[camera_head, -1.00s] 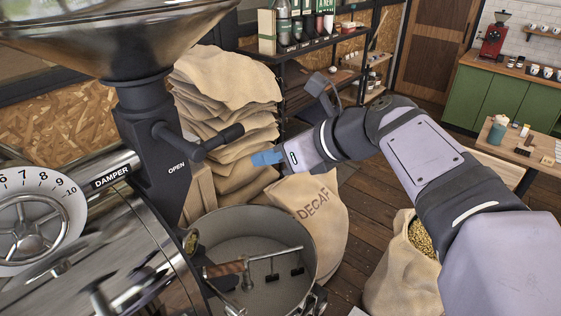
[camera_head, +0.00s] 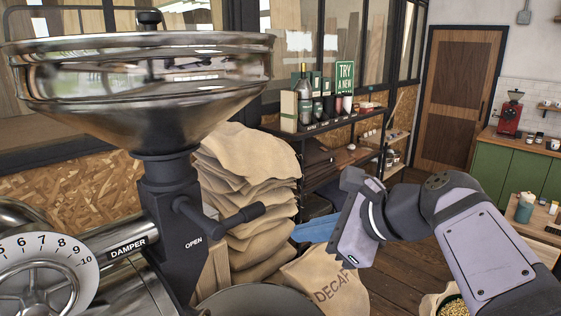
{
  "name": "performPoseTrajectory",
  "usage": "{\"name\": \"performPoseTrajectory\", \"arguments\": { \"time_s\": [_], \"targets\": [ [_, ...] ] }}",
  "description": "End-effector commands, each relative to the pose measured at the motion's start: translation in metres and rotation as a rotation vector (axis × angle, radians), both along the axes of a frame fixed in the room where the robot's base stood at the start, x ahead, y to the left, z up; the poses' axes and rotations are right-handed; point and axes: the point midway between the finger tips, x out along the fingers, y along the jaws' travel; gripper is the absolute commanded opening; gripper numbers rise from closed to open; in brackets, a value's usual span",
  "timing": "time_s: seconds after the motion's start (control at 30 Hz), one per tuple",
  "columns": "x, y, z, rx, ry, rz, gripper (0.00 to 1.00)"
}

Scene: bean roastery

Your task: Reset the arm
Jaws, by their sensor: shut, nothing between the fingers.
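My gripper (camera_head: 298,233) is at the centre right of the head view, at the end of my grey and lilac arm. Its blue fingers are together, point left and hold nothing. They are in front of the stack of folded burlap sacks (camera_head: 243,180) and above the sack marked DECAF (camera_head: 325,280). The fingers appear clear of both, and of the roaster's black handle (camera_head: 225,220) to their left.
The roaster's steel hopper (camera_head: 145,100) and damper dial (camera_head: 35,275) fill the left side. The cooling pan (camera_head: 255,297) shows at the bottom. A shelf (camera_head: 340,130) with bags and a bottle stands behind. An open sack of beans (camera_head: 452,303) is at lower right.

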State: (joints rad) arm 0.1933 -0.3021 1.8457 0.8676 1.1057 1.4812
Motion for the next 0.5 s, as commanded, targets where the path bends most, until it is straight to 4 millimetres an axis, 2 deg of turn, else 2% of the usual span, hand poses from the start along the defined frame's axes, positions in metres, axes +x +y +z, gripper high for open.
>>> {"name": "performPoseTrajectory", "arguments": {
  "time_s": [0.17, 0.27, 0.37, 0.47, 0.5],
  "targets": [
    [0.009, -0.026, -0.027, -0.359, -0.215, 0.188, 0.00],
    [0.008, -0.045, -0.056, -0.581, -0.291, 0.325, 0.00],
    [0.004, -0.065, -0.092, -0.800, -0.339, 0.491, 0.00],
    [-0.008, -0.088, -0.138, -1.009, -0.355, 0.706, 0.00],
    [-0.016, -0.097, -0.159, -1.085, -0.354, 0.811, 0.00]
  ]
}}
